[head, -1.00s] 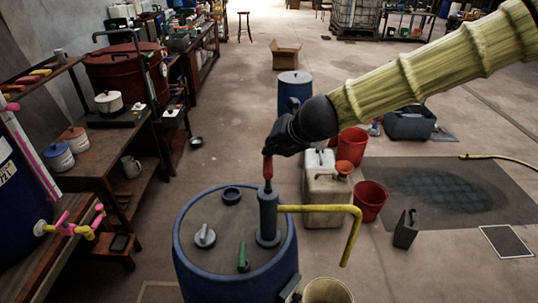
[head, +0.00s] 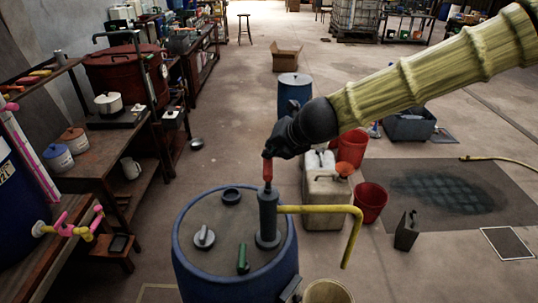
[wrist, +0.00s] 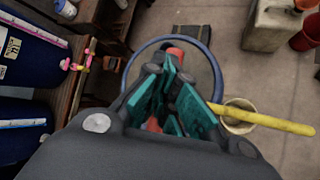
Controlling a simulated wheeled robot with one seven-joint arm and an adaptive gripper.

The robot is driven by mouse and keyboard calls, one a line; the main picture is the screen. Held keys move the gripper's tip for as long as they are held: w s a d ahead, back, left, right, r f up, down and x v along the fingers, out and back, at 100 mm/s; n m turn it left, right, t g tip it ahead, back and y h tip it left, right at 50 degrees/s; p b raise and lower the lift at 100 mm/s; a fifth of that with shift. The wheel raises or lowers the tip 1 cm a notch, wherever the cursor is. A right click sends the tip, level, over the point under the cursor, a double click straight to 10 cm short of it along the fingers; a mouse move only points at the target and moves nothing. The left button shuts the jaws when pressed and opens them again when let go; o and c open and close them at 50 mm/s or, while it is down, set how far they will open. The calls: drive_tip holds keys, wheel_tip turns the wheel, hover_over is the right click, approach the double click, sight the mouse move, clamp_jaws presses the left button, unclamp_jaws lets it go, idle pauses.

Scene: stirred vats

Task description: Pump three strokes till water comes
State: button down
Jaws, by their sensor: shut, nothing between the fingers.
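The hand pump (head: 268,217) stands upright on the lid of a blue drum (head: 200,278). Its red handle (head: 268,168) is raised above the grey body. The yellow spout (head: 325,209) reaches right and bends down over a pale bucket (head: 327,292), partly cut off by the frame. No water shows at the spout. My gripper (head: 273,150) is at the top of the red handle. In the wrist view its teal-padded fingers (wrist: 172,100) are shut over the pump, with red showing beside and between them. The fingers hide most of the handle, and contact is unclear.
The drum lid also bears a grey tap-like fitting (head: 204,237), a green fitting (head: 242,262) and a dark cap (head: 231,195). Beyond stand a pale jerrycan (head: 325,200), a red bucket (head: 370,202) and a dark can (head: 407,230). A wooden bench (head: 115,150) lines the left.

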sight(271, 166)
drive_tip(key=shift+f+b, duration=2.85)
drive_tip(key=shift+f, duration=0.4)
idle(3.6)
drive_tip(key=shift+r, duration=0.2)
